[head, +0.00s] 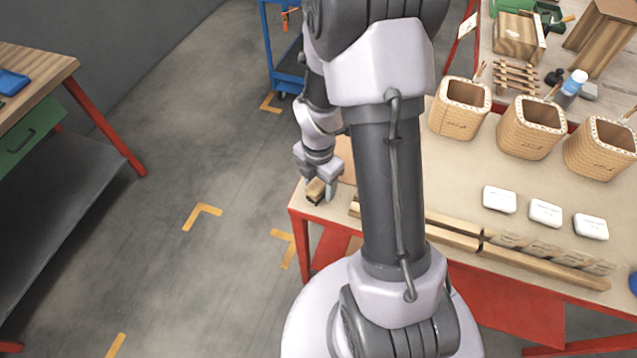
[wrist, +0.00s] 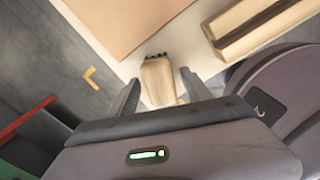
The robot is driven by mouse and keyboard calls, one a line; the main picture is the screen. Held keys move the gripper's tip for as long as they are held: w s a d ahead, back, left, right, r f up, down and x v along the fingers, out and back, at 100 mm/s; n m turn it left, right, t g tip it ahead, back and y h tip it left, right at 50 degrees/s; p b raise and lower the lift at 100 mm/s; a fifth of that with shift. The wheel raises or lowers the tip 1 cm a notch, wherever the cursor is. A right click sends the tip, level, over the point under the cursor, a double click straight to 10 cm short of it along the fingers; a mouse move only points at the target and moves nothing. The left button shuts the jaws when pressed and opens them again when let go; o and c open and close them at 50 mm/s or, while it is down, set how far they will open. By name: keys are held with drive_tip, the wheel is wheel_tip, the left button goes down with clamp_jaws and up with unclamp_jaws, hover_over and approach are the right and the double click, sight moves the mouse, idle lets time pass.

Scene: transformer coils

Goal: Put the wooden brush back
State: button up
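The wooden brush (head: 316,190) is a small light-wood piece with a dark edge, at the left corner of the bench top. In the wrist view the brush (wrist: 158,82) lies between my fingers, with dark bristle-like tips at its far end. My gripper (head: 317,184) points down over it. In the wrist view my gripper (wrist: 160,84) is open, with a finger on each side of the brush and a visible gap at both sides. I cannot tell whether the brush touches the bench top.
The red-framed bench (head: 400,165) carries wooden bars (head: 452,238), woven-looking square coils (head: 460,108) and white boxes (head: 499,199). A brown sheet (wrist: 120,20) lies beyond the brush. A blue cart (head: 285,65) stands behind; another workbench (head: 35,72) is at left. Floor between is clear.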

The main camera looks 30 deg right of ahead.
drive_tip(key=shift+r, duration=0.1)
wheel_tip(320, 180, up, 12)
drive_tip(key=p, duration=0.6)
wheel_tip(320, 180, up, 8)
drive_tip(key=m+t, duration=0.2)
drive_tip(key=m, duration=0.4)
hover_over(318, 184)
drive_tip(key=a, duration=0.4)
drive_tip(key=s+a+r+m+t+y, duration=0.1)
drive_tip(key=s+a+r+m+t, duration=0.1)
drive_tip(key=s+a+r+m, duration=0.3)
drive_tip(key=s+a+r+m+t+y, duration=0.1)
drive_tip(key=s+a+r+m, duration=0.4)
drive_tip(key=m, duration=0.9)
wheel_tip(318, 184, up, 3)
drive_tip(key=shift+s+a+f+t+b, duration=0.2)
drive_tip(key=shift+s+t+b, duration=0.15)
drive_tip(key=shift+s, duration=0.25)
